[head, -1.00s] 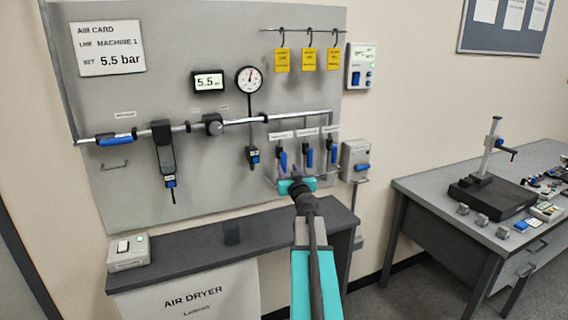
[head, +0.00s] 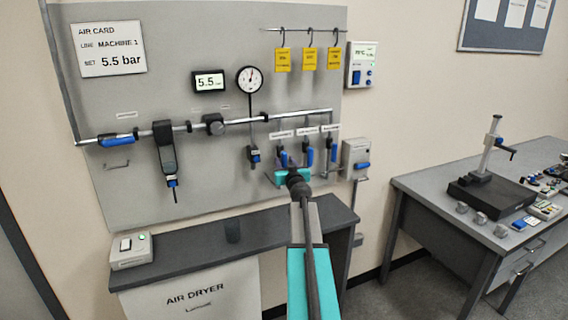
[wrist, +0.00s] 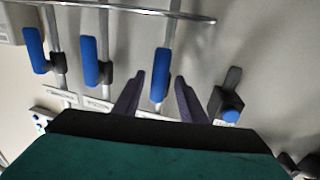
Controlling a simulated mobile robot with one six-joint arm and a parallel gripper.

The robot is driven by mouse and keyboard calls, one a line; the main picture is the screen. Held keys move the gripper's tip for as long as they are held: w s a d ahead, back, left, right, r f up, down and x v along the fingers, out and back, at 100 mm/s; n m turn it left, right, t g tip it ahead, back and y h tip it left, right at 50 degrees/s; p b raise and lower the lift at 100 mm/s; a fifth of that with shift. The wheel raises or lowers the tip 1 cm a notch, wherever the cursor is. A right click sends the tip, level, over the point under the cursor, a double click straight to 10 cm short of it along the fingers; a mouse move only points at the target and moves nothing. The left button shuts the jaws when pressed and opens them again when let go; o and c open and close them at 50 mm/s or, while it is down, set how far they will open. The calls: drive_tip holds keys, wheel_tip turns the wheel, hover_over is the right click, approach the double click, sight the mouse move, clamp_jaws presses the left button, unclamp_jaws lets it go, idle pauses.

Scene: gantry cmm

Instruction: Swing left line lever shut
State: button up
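The left line lever (head: 284,159) is a blue handle on the leftmost of three drop pipes on the grey panel. It lies roughly along its pipe. In the wrist view, which shows the panel upside down, it is the rightmost blue lever (wrist: 160,75). My gripper (head: 289,167) is at this lever in the head view and partly covers its lower part. In the wrist view my gripper (wrist: 159,80) is open, with one dark finger on each side of the lever and visible gaps. The middle lever (head: 309,157) and right lever (head: 333,154) hang beside it.
A small valve unit with a blue end (head: 254,155) sits close to the left of my gripper. A grey switch box (head: 356,158) is at the right. The dark dryer top (head: 200,252) lies below. A workbench (head: 425,195) stands farther right.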

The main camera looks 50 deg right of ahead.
drive_tip(key=shift+c, duration=0.4)
clamp_jaws()
drive_tip(key=shift+a+f, duration=0.1)
